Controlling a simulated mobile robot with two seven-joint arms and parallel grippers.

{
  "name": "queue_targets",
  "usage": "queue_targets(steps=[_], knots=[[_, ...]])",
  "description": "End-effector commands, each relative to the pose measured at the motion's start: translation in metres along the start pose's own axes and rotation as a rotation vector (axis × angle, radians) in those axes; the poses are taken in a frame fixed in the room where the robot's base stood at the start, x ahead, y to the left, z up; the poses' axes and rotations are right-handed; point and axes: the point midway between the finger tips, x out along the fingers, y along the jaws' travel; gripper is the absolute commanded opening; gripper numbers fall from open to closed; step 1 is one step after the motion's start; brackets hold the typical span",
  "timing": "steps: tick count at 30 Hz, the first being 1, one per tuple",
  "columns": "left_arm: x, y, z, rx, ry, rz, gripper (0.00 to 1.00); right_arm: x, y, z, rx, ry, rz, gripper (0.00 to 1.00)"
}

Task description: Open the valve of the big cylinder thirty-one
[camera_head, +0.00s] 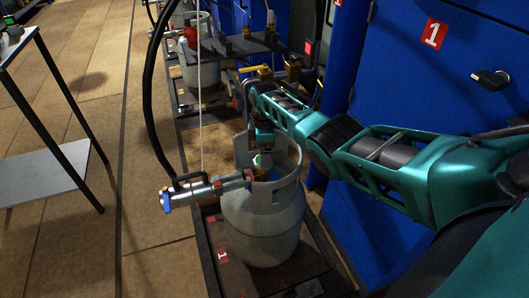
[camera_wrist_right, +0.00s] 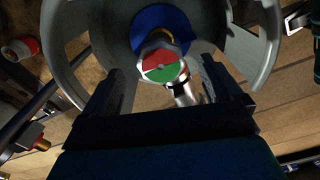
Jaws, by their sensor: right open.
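The big grey cylinder (camera_head: 263,225) stands upright on a dark platform with an open collar round its top. The collar (camera_wrist_right: 70,50) also shows in the right wrist view. Its valve knob (camera_wrist_right: 163,67), with a red half and a green half, sits inside the collar above a blue disc. My right gripper (camera_head: 257,150) reaches down into the collar from above. In the wrist view its two open fingers lie on either side of the knob; whether they touch it I cannot tell. My left gripper is not in view.
A silver filling handle (camera_head: 205,191) with a blue end meets the valve side, near a black hose (camera_head: 150,90). A red tag (camera_head: 222,255) on the platform reads 1. Blue cabinets (camera_head: 400,75) stand right. A small table (camera_head: 40,178) stands left; floor between is clear.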

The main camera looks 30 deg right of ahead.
Motion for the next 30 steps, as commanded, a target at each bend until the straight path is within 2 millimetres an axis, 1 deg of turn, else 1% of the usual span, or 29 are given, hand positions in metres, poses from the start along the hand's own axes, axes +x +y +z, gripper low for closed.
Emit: queue_targets(steps=[1,6,9,12,15,18,30], knots=[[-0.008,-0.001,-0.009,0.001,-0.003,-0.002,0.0,-0.019,0.001,0.0,-0.001,0.001,0.002,0.92],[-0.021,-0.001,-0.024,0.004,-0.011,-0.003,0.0,-0.058,0.001,0.0,0.0,0.001,0.003,0.92],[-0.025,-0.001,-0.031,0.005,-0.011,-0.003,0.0,-0.076,0.0,0.001,0.0,0.0,0.002,0.92],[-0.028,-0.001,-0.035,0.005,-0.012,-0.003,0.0,-0.089,0.0,0.0,0.0,0.0,0.0,0.92],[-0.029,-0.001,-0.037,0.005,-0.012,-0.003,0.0,-0.099,0.0,0.0,0.0,0.0,0.0,0.92],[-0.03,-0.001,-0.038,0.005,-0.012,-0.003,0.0,-0.103,-0.001,0.0,0.0,0.0,-0.001,0.92],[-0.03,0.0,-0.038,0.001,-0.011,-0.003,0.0,-0.103,0.0,0.0,0.0,0.0,-0.001,0.92]])
